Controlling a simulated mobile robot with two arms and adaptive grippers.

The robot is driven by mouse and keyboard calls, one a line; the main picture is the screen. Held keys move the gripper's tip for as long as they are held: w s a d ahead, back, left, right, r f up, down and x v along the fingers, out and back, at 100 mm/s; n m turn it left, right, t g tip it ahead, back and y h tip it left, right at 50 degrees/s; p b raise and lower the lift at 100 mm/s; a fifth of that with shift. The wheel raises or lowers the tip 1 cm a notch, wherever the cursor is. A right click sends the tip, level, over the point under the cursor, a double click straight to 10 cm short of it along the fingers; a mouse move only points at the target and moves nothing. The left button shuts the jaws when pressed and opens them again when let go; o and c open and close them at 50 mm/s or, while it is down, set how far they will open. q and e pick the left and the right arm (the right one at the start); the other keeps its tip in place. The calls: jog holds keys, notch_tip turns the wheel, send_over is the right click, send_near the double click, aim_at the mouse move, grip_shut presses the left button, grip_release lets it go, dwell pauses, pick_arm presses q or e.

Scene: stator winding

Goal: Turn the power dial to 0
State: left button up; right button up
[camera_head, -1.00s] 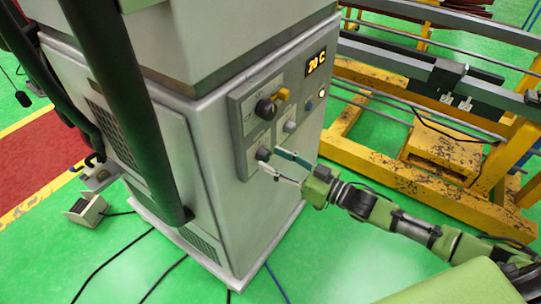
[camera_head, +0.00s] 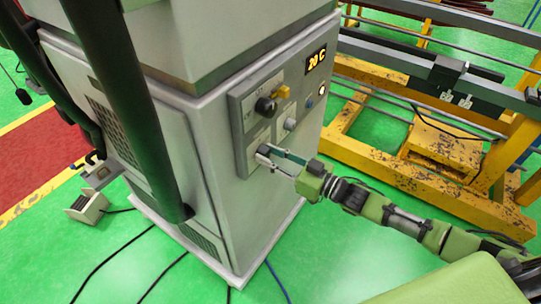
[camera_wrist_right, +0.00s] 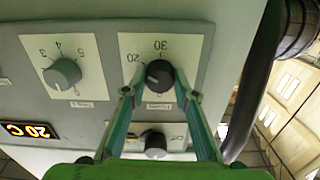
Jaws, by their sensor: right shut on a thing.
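My right gripper (camera_head: 269,157) is shut on a dark round dial (camera_wrist_right: 159,75) at the lower left of the grey control panel. In the right wrist view the fingertips flank this dial, and its scale shows 20 and 30. The word on its label is too small to read. A second dial (camera_wrist_right: 63,74) has a scale with 3, 4 and 5; it shows in the head view (camera_head: 290,124) too. A third dial (camera_wrist_right: 155,143) is partly framed by the fingers. It has a yellow piece beside it in the head view (camera_head: 266,107). My left gripper is out of view.
An orange display (camera_head: 316,58) on the panel reads 20 C. A thick black tube (camera_head: 130,100) runs down in front of the grey cabinet (camera_head: 200,50). A yellow frame with rails (camera_head: 440,160) stands to the right. Cables lie on the green floor.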

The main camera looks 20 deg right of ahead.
jog(key=n+b, duration=0.1)
jog(key=n, duration=0.4)
jog(key=shift+n, duration=0.4)
jog(key=n+b, duration=0.2)
jog(key=n, duration=0.4)
jog(key=shift+n, duration=0.3)
jog(key=n+b, duration=0.3)
jog(key=n, duration=0.3)
jog(key=shift+f, duration=0.1)
jog(key=n+b, duration=0.2)
jog(key=n, duration=0.3)
jog(key=shift+n, duration=0.3)
jog(key=o, duration=1.1)
